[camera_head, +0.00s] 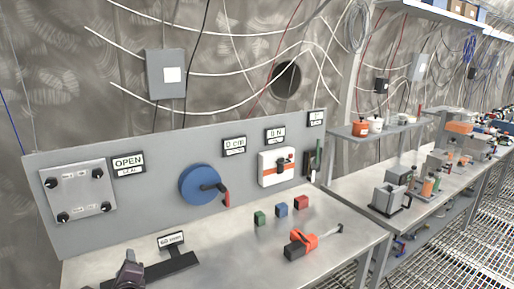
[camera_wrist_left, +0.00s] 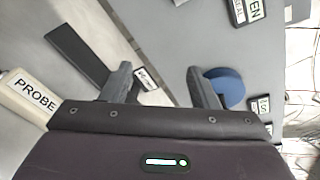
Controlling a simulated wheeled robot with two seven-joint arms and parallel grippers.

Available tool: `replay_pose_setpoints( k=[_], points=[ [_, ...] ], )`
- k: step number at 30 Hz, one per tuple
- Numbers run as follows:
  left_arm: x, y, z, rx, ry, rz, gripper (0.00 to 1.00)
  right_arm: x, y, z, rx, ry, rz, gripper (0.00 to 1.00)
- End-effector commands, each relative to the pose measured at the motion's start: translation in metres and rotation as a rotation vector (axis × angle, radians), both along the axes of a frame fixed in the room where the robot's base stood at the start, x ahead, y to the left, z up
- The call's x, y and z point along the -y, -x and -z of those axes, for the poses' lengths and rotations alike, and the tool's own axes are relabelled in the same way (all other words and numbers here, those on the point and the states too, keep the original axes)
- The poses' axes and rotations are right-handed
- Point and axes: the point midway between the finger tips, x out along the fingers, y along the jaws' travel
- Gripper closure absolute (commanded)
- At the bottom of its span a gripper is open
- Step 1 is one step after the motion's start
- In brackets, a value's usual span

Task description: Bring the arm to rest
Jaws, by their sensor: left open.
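My left gripper (camera_head: 130,272) shows at the bottom left of the head view, over the front of the steel bench (camera_head: 225,268). In the left wrist view its two fingers (camera_wrist_left: 158,84) are apart, and I see nothing between them but the bench and a small label behind. A flat black bar (camera_head: 172,268) lies on the bench beside the gripper, and it also shows in the left wrist view (camera_wrist_left: 76,55). My right gripper is in neither view.
A grey panel (camera_head: 140,222) with a blue wheel (camera_head: 198,183) stands behind the bench. Green, blue and red blocks and an orange tool (camera_head: 303,240) lie right of the gripper. A white piece marked PROBE (camera_wrist_left: 28,98) is left of the gripper in the wrist view.

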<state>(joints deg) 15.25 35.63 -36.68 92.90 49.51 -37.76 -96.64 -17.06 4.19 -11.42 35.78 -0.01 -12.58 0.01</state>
Motion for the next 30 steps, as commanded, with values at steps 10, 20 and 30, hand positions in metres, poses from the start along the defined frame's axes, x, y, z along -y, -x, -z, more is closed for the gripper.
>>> replay_pose_setpoints(
  k=[10, 20, 30],
  points=[
    [0.081, 0.055, 0.062, -0.114, 0.55, -0.019, 0.45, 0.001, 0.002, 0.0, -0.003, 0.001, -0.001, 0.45],
    [0.162, 0.187, 0.091, -0.298, 1.305, -0.391, 0.45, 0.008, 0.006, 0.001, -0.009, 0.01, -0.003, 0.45],
    [0.168, 0.271, 0.079, -0.317, 1.562, -0.779, 0.45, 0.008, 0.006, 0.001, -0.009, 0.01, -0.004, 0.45]
  ],
)
